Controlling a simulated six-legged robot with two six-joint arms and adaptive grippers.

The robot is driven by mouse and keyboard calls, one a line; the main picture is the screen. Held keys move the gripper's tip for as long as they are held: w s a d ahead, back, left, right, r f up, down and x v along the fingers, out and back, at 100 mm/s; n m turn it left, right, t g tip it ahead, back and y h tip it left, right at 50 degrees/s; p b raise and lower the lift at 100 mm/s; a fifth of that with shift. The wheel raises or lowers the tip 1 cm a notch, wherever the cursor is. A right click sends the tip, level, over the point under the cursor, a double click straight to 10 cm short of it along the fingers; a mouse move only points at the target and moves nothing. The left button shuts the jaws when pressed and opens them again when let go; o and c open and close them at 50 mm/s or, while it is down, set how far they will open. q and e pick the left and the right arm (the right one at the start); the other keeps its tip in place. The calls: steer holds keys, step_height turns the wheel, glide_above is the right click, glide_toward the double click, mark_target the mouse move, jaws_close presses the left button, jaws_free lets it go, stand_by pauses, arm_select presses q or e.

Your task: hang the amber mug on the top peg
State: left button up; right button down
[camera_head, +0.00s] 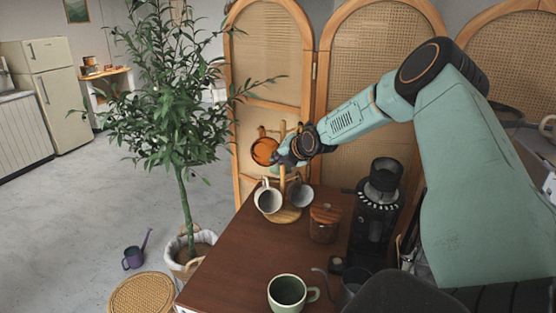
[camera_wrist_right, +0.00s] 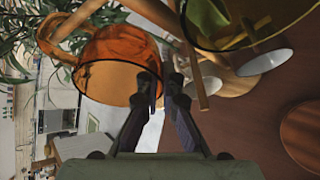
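The amber mug (camera_head: 264,151) is up beside the post of the wooden mug tree (camera_head: 282,160). In the right wrist view the amber mug (camera_wrist_right: 108,68) shows its open mouth, with its handle on the far upper left side. My right gripper (camera_head: 287,157) is at the mug's right side. In the wrist view its two fingertips (camera_wrist_right: 161,88) are close together across the near wall at the mug's rim. A wooden peg (camera_wrist_right: 150,10) passes near the handle's side; I cannot tell whether it goes through the handle. My left gripper is out of view.
A white mug (camera_head: 268,199) and a grey mug (camera_head: 301,194) hang low on the tree. A wooden-lidded jar (camera_head: 324,224), a coffee grinder (camera_head: 376,215) and a green mug (camera_head: 287,291) stand on the brown cart top (camera_head: 235,255). A potted plant (camera_head: 178,130) is to the left.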

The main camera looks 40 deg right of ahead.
steer(key=c, duration=2)
jaws_free()
steer(key=shift+s+a+f, duration=0.1)
steer(key=o, duration=0.5)
steer(key=shift+s+r, duration=0.3)
steer(key=shift+s, duration=0.2)
steer(key=shift+o, duration=0.3)
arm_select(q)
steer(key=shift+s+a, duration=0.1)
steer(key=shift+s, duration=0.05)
arm_select(e)
steer(key=shift+w+f, duration=0.2)
steer(key=shift+w, duration=0.15)
steer(key=shift+s, duration=0.15)
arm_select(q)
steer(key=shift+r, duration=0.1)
